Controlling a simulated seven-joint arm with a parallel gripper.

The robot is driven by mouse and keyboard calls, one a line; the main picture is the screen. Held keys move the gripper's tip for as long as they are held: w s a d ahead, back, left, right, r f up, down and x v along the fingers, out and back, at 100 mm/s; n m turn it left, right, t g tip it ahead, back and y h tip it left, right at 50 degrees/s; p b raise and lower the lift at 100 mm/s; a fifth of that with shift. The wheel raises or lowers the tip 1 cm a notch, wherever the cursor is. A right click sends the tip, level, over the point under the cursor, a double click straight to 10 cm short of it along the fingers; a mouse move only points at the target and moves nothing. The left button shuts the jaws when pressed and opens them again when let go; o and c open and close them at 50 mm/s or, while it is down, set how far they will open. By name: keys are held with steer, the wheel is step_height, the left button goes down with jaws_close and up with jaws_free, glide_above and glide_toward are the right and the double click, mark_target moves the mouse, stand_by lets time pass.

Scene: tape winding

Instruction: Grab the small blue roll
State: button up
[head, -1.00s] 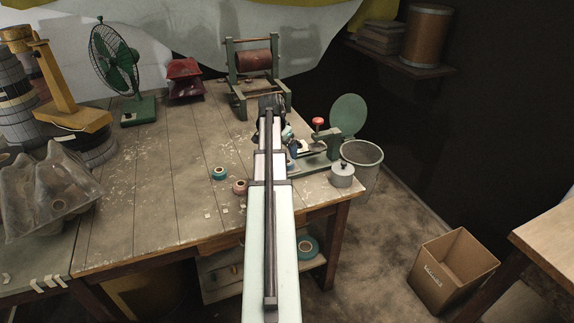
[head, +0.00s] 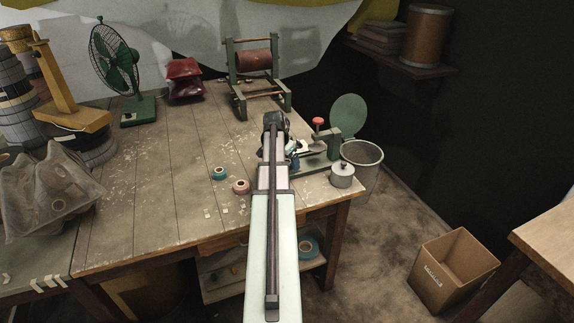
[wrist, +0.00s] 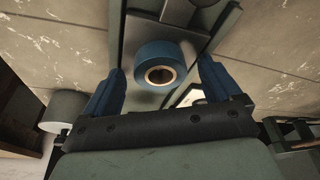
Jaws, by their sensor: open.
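The small blue roll (wrist: 158,51) shows in the wrist view, a blue ring with a pale core. It sits on a grey plate of the green-framed bench device (head: 318,160). My gripper (wrist: 161,66) is open, with one blue finger left of the roll and one right of it in the picture. A gap shows on each side, and nothing is held. In the head view my gripper (head: 275,122) is at the far end of my arm, which hides part of the device. I cannot make out the roll clearly there.
A teal roll (head: 219,173) and a pink roll (head: 241,187) lie on the wooden table (head: 160,190) left of my arm. A lidded metal pot (head: 342,175) stands near the right edge. A green-framed winder (head: 255,75) stands behind. The table's middle left is clear.

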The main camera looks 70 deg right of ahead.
steer(key=c, duration=1.2)
steer(key=shift+r, duration=0.1)
steer(key=shift+c, duration=0.2)
